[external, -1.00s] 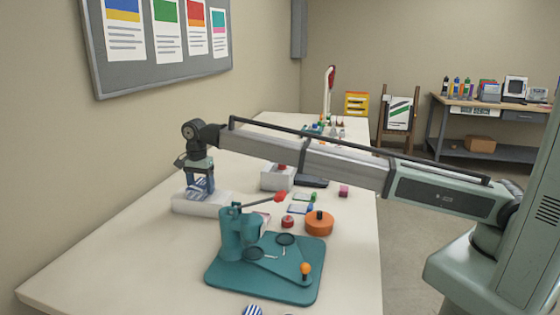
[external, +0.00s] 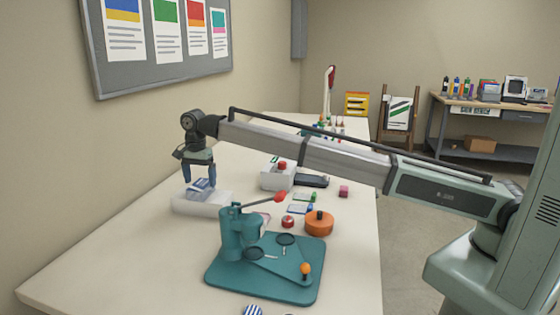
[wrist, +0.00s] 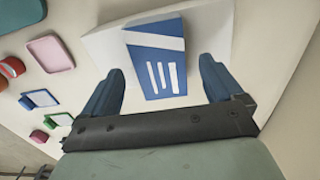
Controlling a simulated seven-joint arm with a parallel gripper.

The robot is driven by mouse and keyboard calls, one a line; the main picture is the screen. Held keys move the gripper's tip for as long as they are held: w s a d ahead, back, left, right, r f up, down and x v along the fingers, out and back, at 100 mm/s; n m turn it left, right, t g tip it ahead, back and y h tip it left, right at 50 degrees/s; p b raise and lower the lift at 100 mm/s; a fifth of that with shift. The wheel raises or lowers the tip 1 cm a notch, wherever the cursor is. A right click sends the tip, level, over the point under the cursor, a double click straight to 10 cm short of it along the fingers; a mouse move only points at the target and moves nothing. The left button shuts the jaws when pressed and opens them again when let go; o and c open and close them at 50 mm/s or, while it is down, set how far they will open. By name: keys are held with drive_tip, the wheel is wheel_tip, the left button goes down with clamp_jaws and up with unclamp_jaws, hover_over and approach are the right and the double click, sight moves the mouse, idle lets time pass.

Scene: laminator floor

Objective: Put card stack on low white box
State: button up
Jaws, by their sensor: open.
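The card stack (external: 199,188), blue with white stripes, rests on the low white box (external: 185,206) on the table's left side. In the wrist view the card stack (wrist: 157,58) lies on the white box surface (wrist: 105,44), just ahead of the fingers. My gripper (external: 199,182) is open and empty. Its two blue fingers are on either side of the near part of the card stack in the wrist view (wrist: 160,80), with gaps visible, and it is above the box.
A teal lever press (external: 240,235) on a teal base stands in front. An orange round pot (external: 319,224), a small red round piece (external: 288,222) and a white box with a red knob (external: 277,178) are to the right. The table's left front area is clear.

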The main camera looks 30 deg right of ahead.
sight(201, 184)
wheel_tip(201, 184, up, 9)
idle(0.3)
